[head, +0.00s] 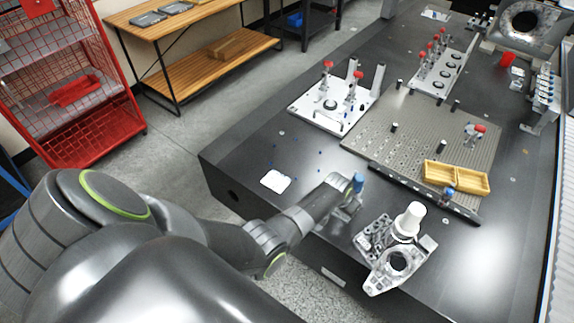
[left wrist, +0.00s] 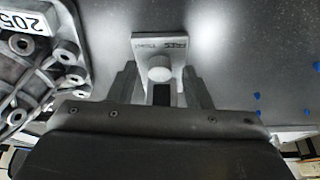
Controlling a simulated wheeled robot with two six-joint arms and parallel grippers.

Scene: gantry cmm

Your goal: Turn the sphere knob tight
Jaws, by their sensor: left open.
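The sphere knob (left wrist: 160,69) shows in the left wrist view as a small, rounded grey knob in front of a flat grey block (left wrist: 147,44) with dark lettering too small to read. My left gripper (left wrist: 159,74) is open, with one finger on each side of the knob. I cannot tell whether the fingers touch it. In the head view my left gripper (head: 346,196) is low over the near part of the dark table, beside a blue cylindrical piece (head: 358,182). The knob is not clear in the head view. My right gripper is not in view.
A metal casting (head: 377,257) with a white cylinder (head: 408,220) stands right of my gripper; a casting also shows at left in the wrist view (left wrist: 62,75). A dark rail (head: 420,190), yellow bins (head: 440,172) and a perforated plate (head: 425,130) lie beyond.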

